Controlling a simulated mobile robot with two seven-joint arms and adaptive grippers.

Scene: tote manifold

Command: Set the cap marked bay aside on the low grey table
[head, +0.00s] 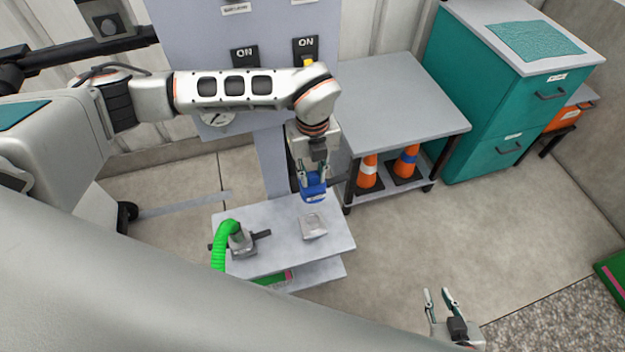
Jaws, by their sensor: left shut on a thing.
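My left gripper (312,180) is shut on a blue cap (314,192), pointing down. The cap has a pale label whose wording is too small to read. It is above a small low grey table (275,252), near its back edge, and seems clear of the surface. On this table, a square metal fitting (313,226) sits just below the cap in the picture, and a green hose (224,238) joins a grey coupling (242,241) with dark handles at the left. My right gripper (443,298) is open and empty at the bottom right, away from the table.
A larger grey-topped table (400,95) stands behind to the right, its top bare, with two orange cones (368,172) on its shelf. A grey panel (270,40) with ON labels stands behind the arm. A teal cabinet (490,110) stands further right. Open floor (480,235) lies between.

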